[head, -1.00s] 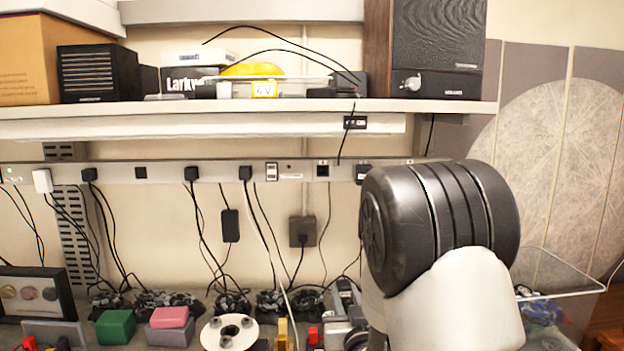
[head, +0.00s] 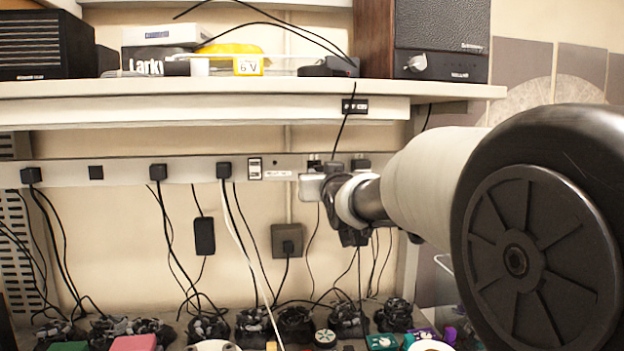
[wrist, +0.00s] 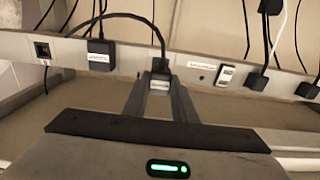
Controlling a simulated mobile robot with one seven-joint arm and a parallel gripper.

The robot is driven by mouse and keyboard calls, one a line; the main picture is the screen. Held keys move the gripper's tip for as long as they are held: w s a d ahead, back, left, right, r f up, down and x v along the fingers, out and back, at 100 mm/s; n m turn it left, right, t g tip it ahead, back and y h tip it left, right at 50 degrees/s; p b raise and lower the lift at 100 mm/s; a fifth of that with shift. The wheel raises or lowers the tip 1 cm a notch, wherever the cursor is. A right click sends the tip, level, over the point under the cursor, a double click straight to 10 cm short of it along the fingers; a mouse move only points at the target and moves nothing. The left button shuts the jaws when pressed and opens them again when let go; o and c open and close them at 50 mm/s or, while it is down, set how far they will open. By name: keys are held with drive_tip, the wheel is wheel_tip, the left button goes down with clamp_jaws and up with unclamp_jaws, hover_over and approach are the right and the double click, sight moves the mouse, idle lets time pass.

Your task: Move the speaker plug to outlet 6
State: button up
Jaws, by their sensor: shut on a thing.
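My gripper (wrist: 160,100) is shut on a small black plug (wrist: 160,82) with a pale label, which I take as the speaker plug. Its black cable arches up and to the left in the wrist view. The plug is at the front of the grey outlet strip (wrist: 190,62); I cannot tell whether it is seated. In the head view my gripper (head: 318,184) is at the strip (head: 125,173), right of a white switch (head: 255,168), and hides the plug's lower part. The outlet numbers are not readable, so I cannot tell which is outlet 6.
Another black labelled plug (wrist: 101,54) sits close beside the held one. Several plugs, such as one black plug (head: 223,170), sit farther left in the head view. Cables hang below. A shelf (head: 200,92) overhangs the strip, with a speaker (head: 440,35) on it.

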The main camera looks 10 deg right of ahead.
drive_tip(key=shift+w+r+p, duration=0.2)
drive_tip(key=shift+w+p, duration=1.05)
drive_tip(key=shift+w, duration=0.5)
drive_tip(key=shift+w+f+p, duration=0.15)
drive_tip(key=shift+w+p, duration=0.4)
drive_tip(key=shift+w, duration=0.35)
drive_tip(key=shift+w+b, duration=0.1)
drive_tip(key=shift+b, duration=1.05)
drive_tip(key=shift+w, duration=0.4)
drive_tip(key=shift+w+b, duration=0.35)
drive_tip(key=shift+b, duration=0.6)
idle(1.1)
drive_tip(key=o, duration=1.1)
drive_tip(key=shift+w, duration=0.1)
drive_tip(key=shift+c, duration=0.2)
